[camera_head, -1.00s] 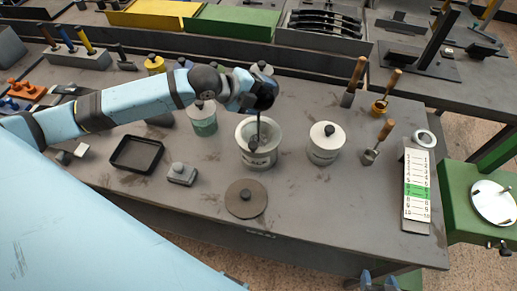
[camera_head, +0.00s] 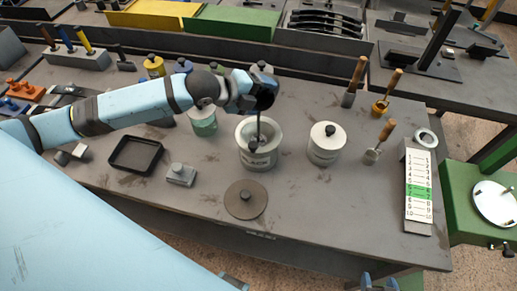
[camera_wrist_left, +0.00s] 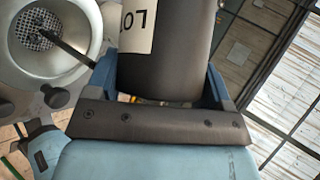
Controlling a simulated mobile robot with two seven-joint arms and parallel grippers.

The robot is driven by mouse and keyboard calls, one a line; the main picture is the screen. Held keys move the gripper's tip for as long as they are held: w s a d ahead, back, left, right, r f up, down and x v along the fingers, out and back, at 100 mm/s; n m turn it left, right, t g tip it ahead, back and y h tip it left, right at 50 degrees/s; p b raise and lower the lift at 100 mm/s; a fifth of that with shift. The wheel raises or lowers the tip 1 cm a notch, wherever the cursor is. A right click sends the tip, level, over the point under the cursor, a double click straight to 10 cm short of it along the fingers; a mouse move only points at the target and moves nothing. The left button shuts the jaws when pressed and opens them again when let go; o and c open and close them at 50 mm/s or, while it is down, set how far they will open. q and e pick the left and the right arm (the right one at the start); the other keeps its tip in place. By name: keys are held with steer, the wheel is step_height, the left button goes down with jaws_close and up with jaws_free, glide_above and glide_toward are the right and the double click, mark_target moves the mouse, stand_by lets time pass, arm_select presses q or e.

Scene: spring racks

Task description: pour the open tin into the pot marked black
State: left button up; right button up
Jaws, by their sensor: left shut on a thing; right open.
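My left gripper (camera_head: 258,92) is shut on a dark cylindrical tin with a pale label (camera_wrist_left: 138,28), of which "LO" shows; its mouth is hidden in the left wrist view. The pot's mouth, with a mesh-like patterned inside, shows in the left wrist view (camera_wrist_left: 75,75). A thin dark streak runs from below the gripper into the pot; I cannot tell whether it is a stream or a rod. My right gripper (camera_head: 379,283) is open and empty at the bottom edge.
A round brown lid (camera_head: 246,200) lies in front of the pot. A lidded white pot (camera_head: 325,148) stands right, a green-tinted jar (camera_head: 203,125) left. A black tray (camera_head: 135,154), a grey knobbed block (camera_head: 181,175), wooden-handled tools and a numbered scale (camera_head: 418,190) are around.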

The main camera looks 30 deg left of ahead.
stand_by(0.3)
arm_select(q)
steer(key=shift+s+t+b, duration=0.1)
steer(key=shift+t+b, duration=0.2)
steer(key=shift+b, duration=0.15)
steer(key=shift+r, duration=0.1)
steer(key=shift+m, duration=0.3)
steer(key=shift+s+d+t+b, duration=0.15)
steer(key=shift+t+b, duration=0.15)
steer(key=shift+b, duration=0.25)
steer(key=shift+t, duration=0.3)
steer(key=shift+r, duration=0.1)
